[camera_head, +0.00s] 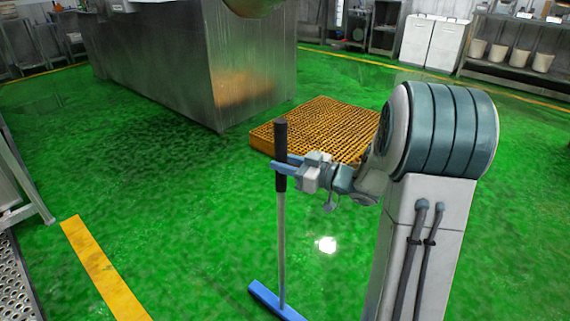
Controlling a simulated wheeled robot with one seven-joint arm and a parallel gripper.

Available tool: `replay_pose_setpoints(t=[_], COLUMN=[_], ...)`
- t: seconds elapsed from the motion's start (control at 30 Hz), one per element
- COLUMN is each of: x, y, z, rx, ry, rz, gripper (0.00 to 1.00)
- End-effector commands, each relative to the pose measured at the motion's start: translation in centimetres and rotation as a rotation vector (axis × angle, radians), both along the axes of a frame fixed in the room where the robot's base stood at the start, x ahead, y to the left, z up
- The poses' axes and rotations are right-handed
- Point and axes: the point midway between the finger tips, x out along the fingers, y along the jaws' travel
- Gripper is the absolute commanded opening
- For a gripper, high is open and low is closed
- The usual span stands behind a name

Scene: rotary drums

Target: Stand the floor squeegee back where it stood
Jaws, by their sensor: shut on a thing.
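The floor squeegee (281,235) has a black grip at the top, a thin grey pole and a blue head (275,301) at the bottom. It is close to upright. My gripper (283,163) is shut on the black grip, with its blue fingers around it. The blue head is low, near the green floor; I cannot tell whether it touches. The lower edge of the head is near the bottom of the view.
An orange grated platform (318,128) lies on the floor behind my gripper. A large steel machine (205,65) stands at the back left. A metal frame (22,178) is at the left edge, near a yellow floor stripe (100,268). Green floor left of the squeegee is clear.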

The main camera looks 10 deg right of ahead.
Motion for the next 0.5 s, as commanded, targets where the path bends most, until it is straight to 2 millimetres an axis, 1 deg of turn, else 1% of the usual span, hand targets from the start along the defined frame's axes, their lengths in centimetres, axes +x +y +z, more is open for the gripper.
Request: replay_pose_setpoints(t=[0.1, 0.13, 0.17, 0.2, 0.5], x=[0.02, 0.0, 0.0, 0.0, 0.0], y=[0.0, 0.0, 0.0, 0.0, 0.0], z=[-0.2, -0.35, -0.29, -0.27, -0.1], rx=[0.001, 0.001, 0.001, 0.001, 0.0], ry=[-0.002, 0.001, 0.001, 0.001, 0.0], rz=[0.0, 0.0, 0.0, 0.0, 0.0], gripper=[0.0, 0.31, 0.4, 0.5, 0.5])
